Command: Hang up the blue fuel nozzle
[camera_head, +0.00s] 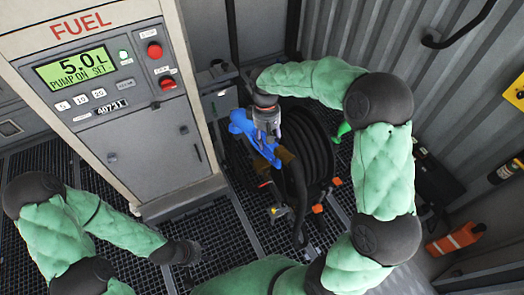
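The blue fuel nozzle (243,122) is beside the right side of the pump cabinet, in front of a coiled black hose. A black hose (297,190) runs down from its lower end. My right gripper (267,125) comes down on the nozzle from above and appears shut around its body; the fingers partly cover it. I cannot see whether the nozzle touches the cabinet. My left gripper (185,252) is low, in front of the cabinet, over the grating and apart from the nozzle. Its fingers are dark and too unclear to tell open from shut.
The fuel pump cabinet (150,150) stands at left; its display reads 5.0 L, "PUMP ON SET". A hose reel (318,150) stands behind the nozzle, with a green item (343,130) beside it. An orange-red object (455,238) is at right. Grated floor (235,235) lies below.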

